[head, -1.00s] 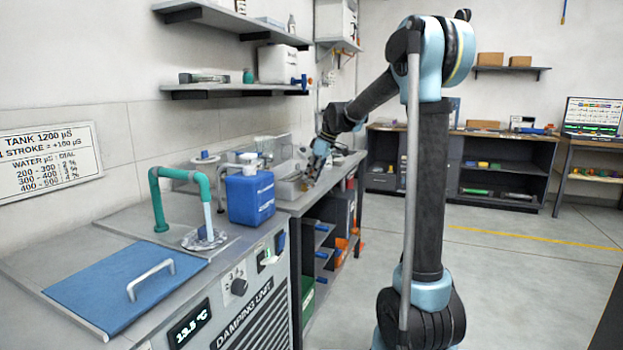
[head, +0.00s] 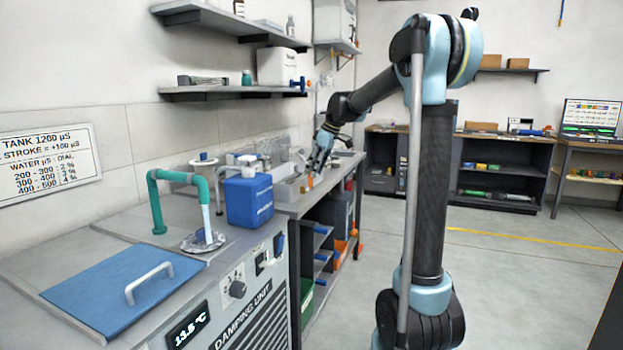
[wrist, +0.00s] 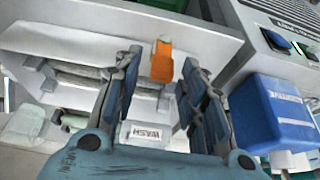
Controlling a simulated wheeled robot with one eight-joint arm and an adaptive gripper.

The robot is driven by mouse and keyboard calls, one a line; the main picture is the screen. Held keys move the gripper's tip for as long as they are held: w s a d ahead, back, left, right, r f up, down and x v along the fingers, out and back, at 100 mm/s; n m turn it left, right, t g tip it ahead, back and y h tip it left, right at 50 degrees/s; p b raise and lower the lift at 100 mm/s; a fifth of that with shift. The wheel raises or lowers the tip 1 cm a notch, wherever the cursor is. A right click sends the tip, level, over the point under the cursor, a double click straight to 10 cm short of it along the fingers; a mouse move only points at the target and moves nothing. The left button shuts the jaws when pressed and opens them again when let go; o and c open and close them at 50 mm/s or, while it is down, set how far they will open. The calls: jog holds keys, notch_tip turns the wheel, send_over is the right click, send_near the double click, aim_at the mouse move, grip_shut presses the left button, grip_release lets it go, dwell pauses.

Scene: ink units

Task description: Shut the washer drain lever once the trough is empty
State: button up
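The orange drain lever (wrist: 162,62) stands upright at the edge of the pale washer trough (wrist: 60,42) in the wrist view. A label reading WASH (wrist: 147,134) is on the washer nearer my wrist. My gripper (wrist: 161,75) is open, with its two dark blue-padded fingers on either side of the lever. I cannot tell whether they touch it. In the head view my gripper (head: 318,165) points down over the washer (head: 287,190), and the orange lever (head: 310,181) shows just below it. I see no clear water in the trough, but its inside is partly hidden.
A blue container (head: 249,199) stands close beside the washer; it also shows at the right in the wrist view (wrist: 275,112). The damping unit with its blue lid (head: 120,290) and green pipe (head: 157,205) is nearer. A shelf (head: 235,90) hangs on the wall above.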

jog(key=w+v, duration=0.1)
jog(key=v, duration=0.6)
jog(key=shift+s+d+r, duration=0.2)
jog(key=shift+s+r, duration=0.15)
jog(key=shift+s, duration=0.15)
jog(key=s+d+f+m+h, duration=0.1)
jog(key=s+d+f+m, duration=0.3)
jog(key=s+f, duration=0.5)
jog(key=s+d+f+m+h, duration=0.1)
jog(key=s+d+f+m, duration=0.4)
jog(key=s, duration=1.2)
jog(key=s+d+f+m+h, duration=0.2)
jog(key=s+d+f+m, duration=0.2)
jog(key=s+d+f, duration=0.6)
jog(key=s+f, duration=0.4)
jog(key=shift+d+f+m+t, duration=0.2)
jog(key=shift+f+m+t, duration=0.2)
